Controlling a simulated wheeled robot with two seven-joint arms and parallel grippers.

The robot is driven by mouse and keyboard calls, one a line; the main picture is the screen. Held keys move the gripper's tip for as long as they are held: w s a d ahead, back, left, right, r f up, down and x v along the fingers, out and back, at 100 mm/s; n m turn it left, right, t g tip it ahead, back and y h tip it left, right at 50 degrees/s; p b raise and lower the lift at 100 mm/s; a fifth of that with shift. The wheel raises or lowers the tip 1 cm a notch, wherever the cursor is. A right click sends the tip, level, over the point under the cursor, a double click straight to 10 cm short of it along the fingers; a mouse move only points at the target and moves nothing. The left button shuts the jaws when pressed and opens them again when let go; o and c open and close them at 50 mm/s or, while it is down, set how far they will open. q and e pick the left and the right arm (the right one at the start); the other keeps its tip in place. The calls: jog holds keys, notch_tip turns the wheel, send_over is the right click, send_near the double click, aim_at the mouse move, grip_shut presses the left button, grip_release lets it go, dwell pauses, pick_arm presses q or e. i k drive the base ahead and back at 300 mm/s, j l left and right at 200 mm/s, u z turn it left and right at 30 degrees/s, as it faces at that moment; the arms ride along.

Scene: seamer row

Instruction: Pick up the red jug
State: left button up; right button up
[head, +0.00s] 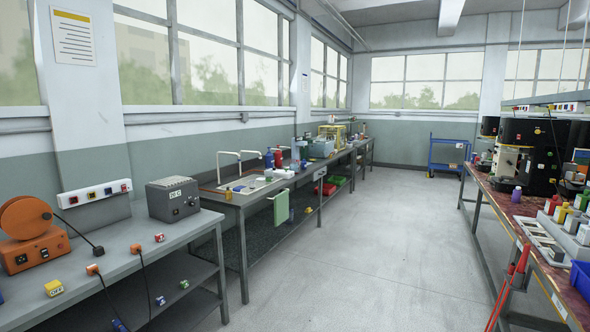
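A small red container (278,158) stands on the left-hand bench beyond the sink, beside a blue container (269,158). It is too small to tell for sure whether it is the red jug. The sink (243,186) with its taps lies on the near side of these two. Neither of my grippers is in view.
The near left bench (130,248) holds an orange machine (30,237), a grey box (172,198) and loose coloured blocks. The right bench (492,182) carries black machines and several bottles. A blue trolley (447,154) stands at the back. The grey floor (385,240) between is clear.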

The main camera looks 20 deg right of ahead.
aim_at(294, 163)
jog(key=i+l+z, duration=0.35)
jog(key=i, duration=0.25)
jog(key=i+l+z, duration=0.3)
jog(key=i, duration=0.3)
jog(key=i+z, duration=0.35)
jog(key=i, duration=1.3)
jog(key=i+u, duration=0.1)
jog(key=i, duration=0.9)
jog(key=i+l, duration=0.15)
jog(key=i, duration=0.9)
jog(key=i+l, duration=0.1)
jog(key=i, duration=0.9)
jog(key=i+u, duration=0.35)
jog(key=u, duration=0.15)
jog(key=i+l+u, duration=0.3)
jog(key=u, duration=0.2)
jog(key=i+l+u, duration=0.6)
jog(key=l+u, duration=0.15)
jog(key=u, duration=0.2)
